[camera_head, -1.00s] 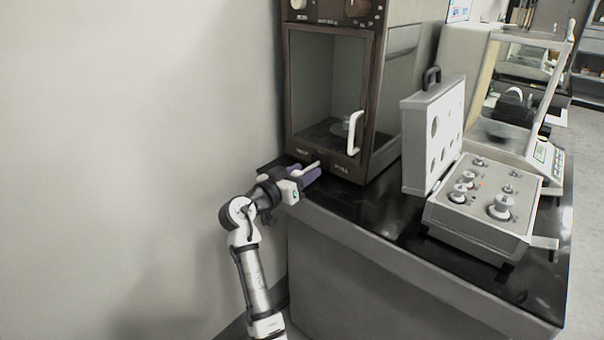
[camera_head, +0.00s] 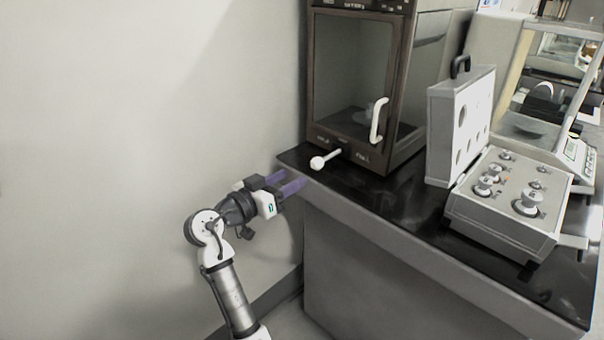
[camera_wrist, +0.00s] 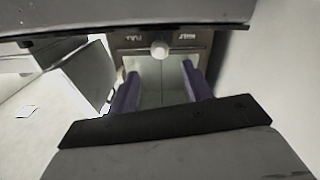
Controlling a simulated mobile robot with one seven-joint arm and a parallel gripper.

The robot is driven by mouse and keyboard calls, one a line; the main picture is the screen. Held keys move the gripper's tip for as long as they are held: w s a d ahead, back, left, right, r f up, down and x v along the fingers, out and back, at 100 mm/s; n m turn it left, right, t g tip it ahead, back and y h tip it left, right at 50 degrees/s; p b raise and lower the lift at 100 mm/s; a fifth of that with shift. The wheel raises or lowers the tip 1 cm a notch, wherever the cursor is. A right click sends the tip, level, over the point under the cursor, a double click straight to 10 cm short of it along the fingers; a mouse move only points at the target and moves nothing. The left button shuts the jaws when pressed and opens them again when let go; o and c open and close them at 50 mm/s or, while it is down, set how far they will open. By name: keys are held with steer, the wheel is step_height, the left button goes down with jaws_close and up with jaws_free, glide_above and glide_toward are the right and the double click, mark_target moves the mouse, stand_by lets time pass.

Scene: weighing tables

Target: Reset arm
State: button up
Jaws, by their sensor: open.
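My gripper (camera_head: 289,182) is open with its two purple fingers apart and nothing between them. In the head view it is at the left end of the black tabletop, a little left of and nearer than the white-knobbed lever (camera_head: 324,159). The lever sticks out from the lower front of the brown cabinet (camera_head: 318,75). In the wrist view the gripper (camera_wrist: 160,82) shows both purple fingers, with the round white knob (camera_wrist: 160,49) beyond them, apart from both fingers.
The cabinet's glass door, with a white handle (camera_head: 378,120), looks shut. An open weight case (camera_head: 497,225) with several metal weights stands on the black table (camera_head: 405,210). A glass-sided balance (camera_head: 540,110) is behind it. A pale wall (camera_head: 150,100) is at left; floor shows below.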

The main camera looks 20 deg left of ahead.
steer(key=shift+v, duration=0.75)
